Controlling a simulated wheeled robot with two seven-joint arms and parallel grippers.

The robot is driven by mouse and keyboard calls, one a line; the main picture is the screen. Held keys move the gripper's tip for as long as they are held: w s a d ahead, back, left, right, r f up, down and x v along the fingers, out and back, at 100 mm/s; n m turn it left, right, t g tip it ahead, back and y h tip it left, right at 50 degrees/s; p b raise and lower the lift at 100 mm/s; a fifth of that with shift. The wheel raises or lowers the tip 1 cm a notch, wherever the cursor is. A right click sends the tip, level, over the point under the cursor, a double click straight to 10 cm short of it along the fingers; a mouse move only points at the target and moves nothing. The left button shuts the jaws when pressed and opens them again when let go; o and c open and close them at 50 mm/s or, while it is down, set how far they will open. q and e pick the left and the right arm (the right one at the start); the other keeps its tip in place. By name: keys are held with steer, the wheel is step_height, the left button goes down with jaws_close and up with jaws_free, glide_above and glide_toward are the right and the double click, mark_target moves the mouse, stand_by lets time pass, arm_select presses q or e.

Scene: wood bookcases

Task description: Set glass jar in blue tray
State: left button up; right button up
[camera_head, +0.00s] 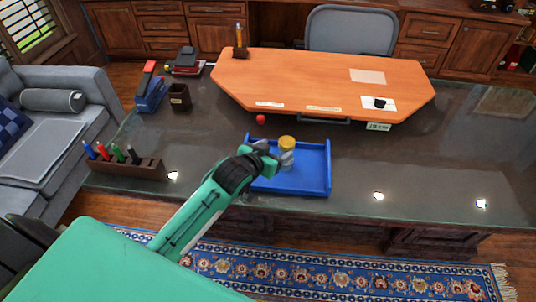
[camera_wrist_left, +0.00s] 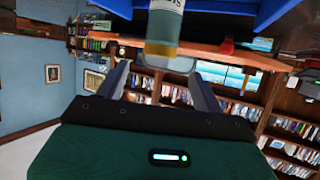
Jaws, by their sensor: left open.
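The glass jar (camera_head: 287,143) has a yellow lid and shows upright inside the outline of the blue tray (camera_head: 328,175) on the dark glass desk. My left gripper (camera_head: 274,156) reaches over the tray's left side and is open, right beside the jar, hiding part of its lower body. In the left wrist view, which looks upside down, the jar (camera_wrist_left: 165,28) with a pale label is in line with the gap between the spread fingers (camera_wrist_left: 162,85). The blue tray (camera_wrist_left: 232,12) shows at the top there. Contact between fingers and jar cannot be told. My right gripper is not in view.
A small red object (camera_head: 260,119) lies just behind the tray. A wooden pen holder (camera_head: 130,167), a dark cup (camera_head: 180,97) and a blue stapler-like object (camera_head: 150,95) stand to the left. The desk right of the tray (camera_head: 400,160) is clear.

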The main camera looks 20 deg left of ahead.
arm_select(q)
steer(key=v, duration=0.3)
steer(key=shift+s+r, duration=0.1)
steer(key=shift+s, duration=0.05)
stand_by(0.4)
steer(key=s+f+g+y, duration=0.1)
steer(key=s+f+g, duration=0.25)
steer(key=s, duration=0.65)
steer(key=s+a+f+g+y, duration=0.1)
steer(key=s+f+g, duration=0.25)
steer(key=s, duration=0.55)
steer(key=s+f+g, duration=0.3)
steer(key=s+f, duration=0.1)
steer(key=s, duration=0.6)
step_height(320, 180, down, 29)
steer(key=g, duration=0.1)
steer(key=s+a+f, duration=0.1)
steer(key=s+f, duration=0.8)
steer(key=f, duration=0.1)
steer(key=s+a+f+g, duration=0.1)
steer(key=s+a+f, duration=0.1)
steer(key=s+f, duration=0.8)
steer(key=shift+a+f+y, duration=0.3)
steer(key=shift+f, duration=0.45)
